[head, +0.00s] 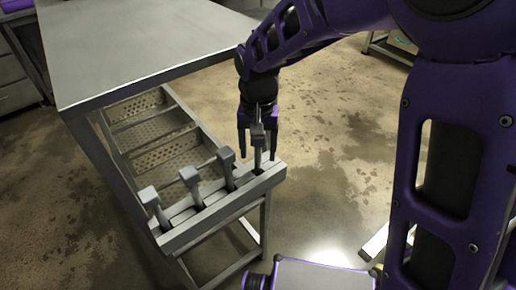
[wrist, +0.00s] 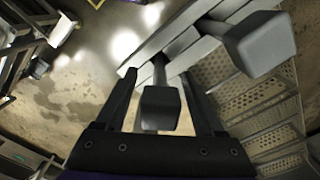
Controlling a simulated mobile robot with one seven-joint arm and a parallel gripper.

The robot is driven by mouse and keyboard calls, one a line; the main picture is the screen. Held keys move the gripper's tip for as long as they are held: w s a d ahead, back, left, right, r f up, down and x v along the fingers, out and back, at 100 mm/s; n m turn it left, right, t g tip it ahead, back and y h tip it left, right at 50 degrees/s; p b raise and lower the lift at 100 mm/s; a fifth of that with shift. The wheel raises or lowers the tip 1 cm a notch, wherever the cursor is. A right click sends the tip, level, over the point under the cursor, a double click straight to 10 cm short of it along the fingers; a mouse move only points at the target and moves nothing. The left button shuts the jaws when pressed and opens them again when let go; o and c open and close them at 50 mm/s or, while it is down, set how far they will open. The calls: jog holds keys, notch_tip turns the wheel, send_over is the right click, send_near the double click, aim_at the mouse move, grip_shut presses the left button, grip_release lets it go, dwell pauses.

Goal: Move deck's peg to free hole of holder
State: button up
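A grey slotted holder bar (head: 215,216) runs along the front end of the metal stand. Several grey pegs with block heads stand in it, including one at the left end (head: 149,196) and one nearer the middle (head: 226,157). My gripper (head: 258,150) points down around the rightmost peg (head: 257,134). In the wrist view this peg's head (wrist: 160,106) lies between the two spread fingers, with gaps beside it. Its shaft runs down to the bar. A neighbouring peg head (wrist: 260,42) is to the right. I cannot make out a free hole or a separate deck.
A grey tabletop (head: 150,45) is behind and left of the pegs. Perforated metal trays (head: 160,150) lie below it, beside the bar. The stained concrete floor (head: 340,150) is open to the right. A carton (head: 402,42) stands at the back right.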

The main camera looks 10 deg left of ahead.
notch_tip(320, 180, up, 8)
jog(key=shift+f+p, duration=0.25)
jog(key=shift+p, duration=0.35)
jog(key=shift+r, duration=0.1)
